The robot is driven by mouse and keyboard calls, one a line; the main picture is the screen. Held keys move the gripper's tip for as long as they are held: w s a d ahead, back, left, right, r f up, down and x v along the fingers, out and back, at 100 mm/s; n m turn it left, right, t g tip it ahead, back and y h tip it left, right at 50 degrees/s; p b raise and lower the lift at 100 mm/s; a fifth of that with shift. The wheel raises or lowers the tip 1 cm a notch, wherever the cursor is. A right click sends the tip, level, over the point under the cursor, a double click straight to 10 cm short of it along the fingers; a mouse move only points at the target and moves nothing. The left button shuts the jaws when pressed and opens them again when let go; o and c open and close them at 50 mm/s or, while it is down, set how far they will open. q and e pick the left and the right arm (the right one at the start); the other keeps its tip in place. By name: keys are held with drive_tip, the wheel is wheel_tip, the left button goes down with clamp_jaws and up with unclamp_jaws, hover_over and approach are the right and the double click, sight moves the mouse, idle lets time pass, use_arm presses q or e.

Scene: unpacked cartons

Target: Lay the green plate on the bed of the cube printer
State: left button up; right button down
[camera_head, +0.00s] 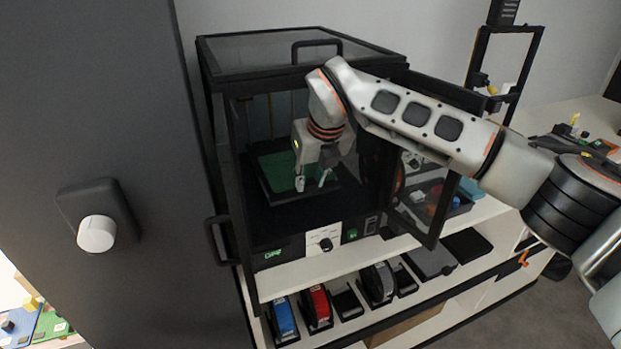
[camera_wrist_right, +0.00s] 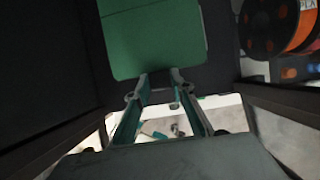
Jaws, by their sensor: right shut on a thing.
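The cube printer (camera_head: 300,60) has a black frame, and its door (camera_head: 425,195) stands open to the right. The green plate (camera_head: 277,170) is inside, level over the dark bed (camera_head: 295,196). Whether it touches the bed I cannot tell. My right gripper (camera_head: 313,183) reaches in through the open front at the plate's front edge. In the right wrist view the plate (camera_wrist_right: 155,40) lies ahead of the fingers (camera_wrist_right: 160,82), which are closed on its near edge. My left gripper is not in view.
An orange spool (camera_wrist_right: 275,25) shows beside the plate in the wrist view. A dark panel with a knob (camera_head: 96,233) fills the left.

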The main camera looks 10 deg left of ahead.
drive_tip(key=shift+f, duration=0.25)
drive_tip(key=shift+f+b, duration=0.35)
drive_tip(key=shift+b, duration=0.1)
drive_tip(key=shift+f+b, duration=0.45)
drive_tip(key=shift+f, duration=0.1)
drive_tip(key=c, duration=1.6)
unclamp_jaws()
drive_tip(key=shift+c, duration=0.2)
drive_tip(key=shift+r, duration=0.15)
drive_tip(key=shift+r+p, duration=0.55)
drive_tip(key=shift+r, duration=0.9)
